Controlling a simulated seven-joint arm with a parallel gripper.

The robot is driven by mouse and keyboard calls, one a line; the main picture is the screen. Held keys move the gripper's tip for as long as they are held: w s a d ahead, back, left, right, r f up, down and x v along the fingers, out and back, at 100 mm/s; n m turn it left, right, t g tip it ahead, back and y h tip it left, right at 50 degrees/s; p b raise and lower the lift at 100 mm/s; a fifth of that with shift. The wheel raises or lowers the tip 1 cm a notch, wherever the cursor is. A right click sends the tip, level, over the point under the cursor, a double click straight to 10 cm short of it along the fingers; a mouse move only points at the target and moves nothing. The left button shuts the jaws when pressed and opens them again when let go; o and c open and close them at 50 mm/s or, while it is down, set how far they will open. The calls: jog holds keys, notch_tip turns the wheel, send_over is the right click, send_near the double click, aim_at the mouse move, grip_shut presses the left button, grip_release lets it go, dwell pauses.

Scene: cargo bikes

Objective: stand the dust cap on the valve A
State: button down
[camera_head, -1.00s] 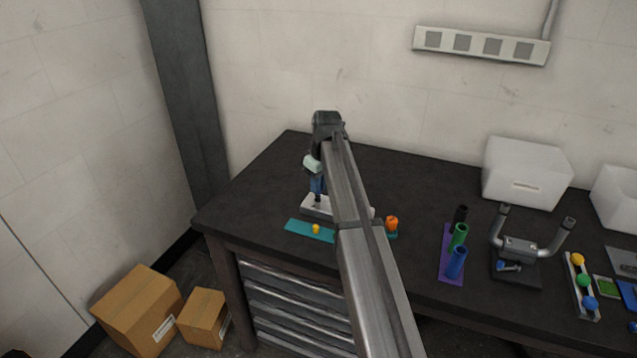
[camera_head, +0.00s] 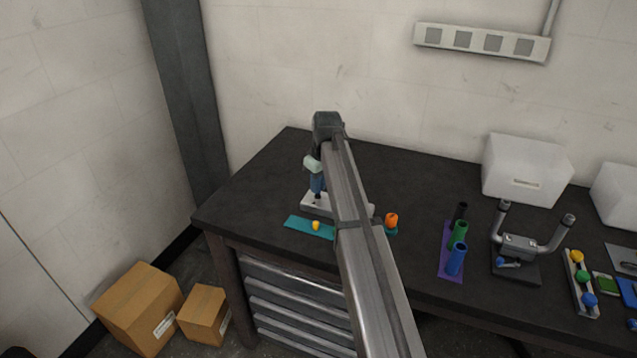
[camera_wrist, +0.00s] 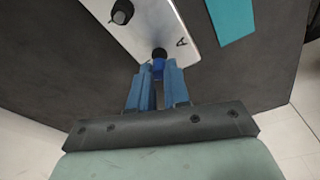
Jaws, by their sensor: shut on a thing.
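Right at the fingertips is a dark round top (camera_wrist: 160,53), beside the letter A on the plate; this looks like valve A. The cap and valve overlap in this view, so I cannot tell whether they touch. In the head view my gripper (camera_head: 317,188) is at the white plate (camera_head: 312,209), partly hidden by my arm.
Another black post (camera_wrist: 121,12) stands on the plate. A teal mat (camera_head: 296,224) with a yellow piece (camera_head: 316,225) lies in front of the plate. An orange piece (camera_head: 391,219) is right of my arm. Coloured tubes (camera_head: 457,240) and a handlebar stand (camera_head: 520,248) are farther right.

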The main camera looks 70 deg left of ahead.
dwell(0.4)
jog(key=c, duration=1)
grip_release()
jog(key=r, duration=0.4)
jog(key=d+r, duration=0.1)
jog(key=r, duration=0.4)
jog(key=d+r, duration=0.1)
jog(key=r, duration=0.3)
jog(key=shift+w+r, duration=0.35)
jog(key=shift+w, duration=0.05)
